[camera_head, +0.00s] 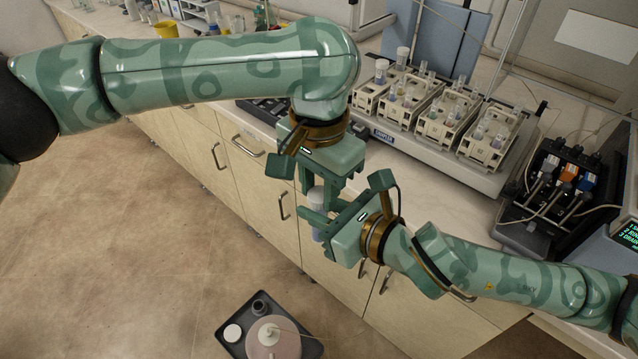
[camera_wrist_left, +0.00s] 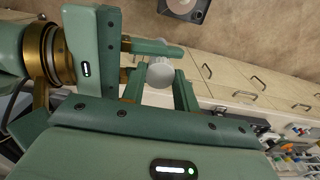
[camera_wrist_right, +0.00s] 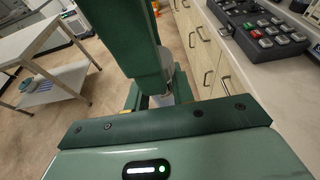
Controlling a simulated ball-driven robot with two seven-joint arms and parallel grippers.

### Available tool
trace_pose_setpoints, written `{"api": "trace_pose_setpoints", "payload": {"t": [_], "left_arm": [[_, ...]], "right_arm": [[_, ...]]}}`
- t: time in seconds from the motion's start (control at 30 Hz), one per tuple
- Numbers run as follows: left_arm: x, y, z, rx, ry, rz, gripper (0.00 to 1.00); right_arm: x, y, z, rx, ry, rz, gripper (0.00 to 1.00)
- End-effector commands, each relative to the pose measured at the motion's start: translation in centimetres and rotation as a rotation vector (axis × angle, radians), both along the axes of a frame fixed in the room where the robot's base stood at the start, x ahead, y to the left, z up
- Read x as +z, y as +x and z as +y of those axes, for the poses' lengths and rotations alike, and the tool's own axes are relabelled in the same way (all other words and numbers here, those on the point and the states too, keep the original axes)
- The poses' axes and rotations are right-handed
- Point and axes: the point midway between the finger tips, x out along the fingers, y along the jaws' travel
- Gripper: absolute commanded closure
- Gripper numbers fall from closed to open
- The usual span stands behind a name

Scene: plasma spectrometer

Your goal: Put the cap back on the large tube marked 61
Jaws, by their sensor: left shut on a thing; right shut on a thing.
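My left gripper (camera_head: 320,184) points down in front of the counter and is shut on the white cap (camera_wrist_left: 160,74), which shows between its fingers in the left wrist view. My right gripper (camera_head: 313,217) comes from the right, just below, and is shut on the large tube (camera_head: 317,237). The tube stands about upright, with its lower end bluish and showing below the right fingers. The cap is over or at the tube's top; fingers hide the joint, so I cannot tell whether they touch. No marking 61 is readable.
A sampler tray (camera_head: 432,152) with several cream tube racks stands on the counter behind. A pump unit (camera_head: 560,185) is at the right. Cabinet doors (camera_head: 235,170) lie close behind the grippers. A black tray (camera_head: 228,345) with a bottle is below. The floor at left is clear.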

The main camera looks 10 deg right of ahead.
Motion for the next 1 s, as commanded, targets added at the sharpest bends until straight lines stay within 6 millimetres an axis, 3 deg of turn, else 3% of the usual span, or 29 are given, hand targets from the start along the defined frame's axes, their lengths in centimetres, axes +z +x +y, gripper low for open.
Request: {"api": "trace_pose_setpoints", "payload": {"t": [0.17, 0.27, 0.5, 0.63, 0.7, 0.83, 0.87, 0.9, 0.93, 1.0], "left_arm": [[-0.01, 0.1, 0.06, -0.126, 0.001, -0.001, 0.98], [-0.05, 0.14, 0.08, -0.384, 0.001, -0.001, 0.98], [-0.1, 0.23, 0.05, -1.184, 0.003, -0.001, 0.98], [-0.12, 0.25, 0.04, -1.532, 0.005, 0.001, 0.98], [-0.09, 0.27, 0.02, -1.657, 0.006, 0.0, 0.98], [-0.06, 0.31, 0.04, -1.642, 0.007, -0.001, 0.98], [-0.06, 0.31, 0.04, -1.642, 0.007, -0.001, 0.68], [-0.06, 0.29, 0.04, -1.641, 0.006, -0.001, 0.57], [-0.06, 0.29, 0.03, -1.641, 0.006, -0.001, 0.48], [-0.07, 0.26, 0.02, -1.641, 0.006, 0.0, 0.45]], "right_arm": [[-0.02, -0.02, 0.0, 0.0, -0.001, 0.001, 1.0], [-0.02, -0.03, -0.01, 0.0, -0.001, 0.001, 1.0], [-0.03, -0.04, 0.0, 0.001, 0.0, 0.001, 1.0], [-0.03, -0.06, 0.0, 0.001, 0.0, 0.001, 1.0], [-0.03, -0.06, 0.01, 0.001, 0.0, 0.001, 1.0], [-0.03, -0.08, 0.03, 0.002, 0.0, 0.001, 1.0], [-0.03, -0.08, 0.04, 0.002, 0.0, 0.001, 1.0], [-0.03, -0.08, 0.04, 0.002, 0.0, 0.001, 1.0], [-0.02, -0.07, 0.03, 0.002, 0.0, 0.001, 1.0], [-0.01, -0.07, 0.02, 0.002, 0.0, 0.001, 1.0]]}}
